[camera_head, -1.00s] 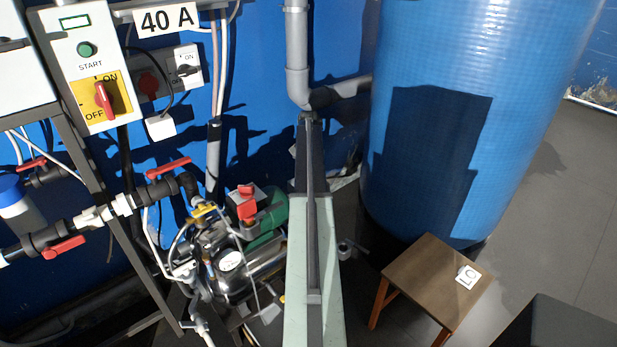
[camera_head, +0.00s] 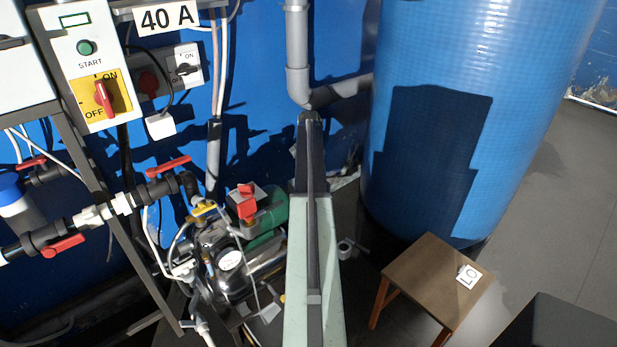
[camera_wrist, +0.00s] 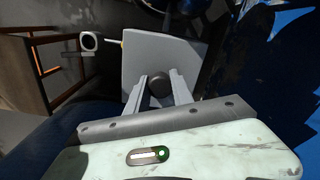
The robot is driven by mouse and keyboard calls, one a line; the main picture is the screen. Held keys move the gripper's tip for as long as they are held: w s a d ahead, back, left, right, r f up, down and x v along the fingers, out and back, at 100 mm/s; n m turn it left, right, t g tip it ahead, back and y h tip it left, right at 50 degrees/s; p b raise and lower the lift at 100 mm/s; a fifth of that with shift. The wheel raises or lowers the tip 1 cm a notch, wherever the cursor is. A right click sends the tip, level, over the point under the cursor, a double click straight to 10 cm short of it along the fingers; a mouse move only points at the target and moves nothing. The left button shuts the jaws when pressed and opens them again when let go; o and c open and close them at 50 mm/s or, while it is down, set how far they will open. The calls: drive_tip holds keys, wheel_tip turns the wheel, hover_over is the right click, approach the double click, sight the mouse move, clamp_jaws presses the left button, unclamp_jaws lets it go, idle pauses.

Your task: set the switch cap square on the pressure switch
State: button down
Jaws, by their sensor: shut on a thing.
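In the wrist view my gripper (camera_wrist: 160,88) has its two grey fingers closed on a dark round knob (camera_wrist: 159,79). The knob shows in front of a light grey, square-looking plate (camera_wrist: 150,54). I take the knob and plate to be the switch cap, though I cannot tell for sure that they are one piece. In the head view the box with red parts (camera_head: 246,204) on the compressor looks like the pressure switch. My arm hides the gripper and what it holds in the head view.
The compressor (camera_head: 230,272) with its gauge and hoses stands left of my arm. A big blue tank (camera_head: 430,50) and a wooden stool (camera_head: 425,280) stand on the right. A control box (camera_head: 90,60) and pipes with red-handled valves (camera_head: 62,246) are on the left.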

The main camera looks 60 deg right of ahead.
drive_tip(key=shift+f+b, duration=0.5)
drive_tip(key=shift+f, duration=0.05)
idle(0.4)
drive_tip(key=c, duration=1)
unclamp_jaws()
drive_tip(key=shift+c, duration=0.2)
drive_tip(key=shift+r, duration=0.1)
wheel_tip(320, 180, up, 8)
drive_tip(key=p, duration=0.8)
drive_tip(key=shift+f, duration=0.2)
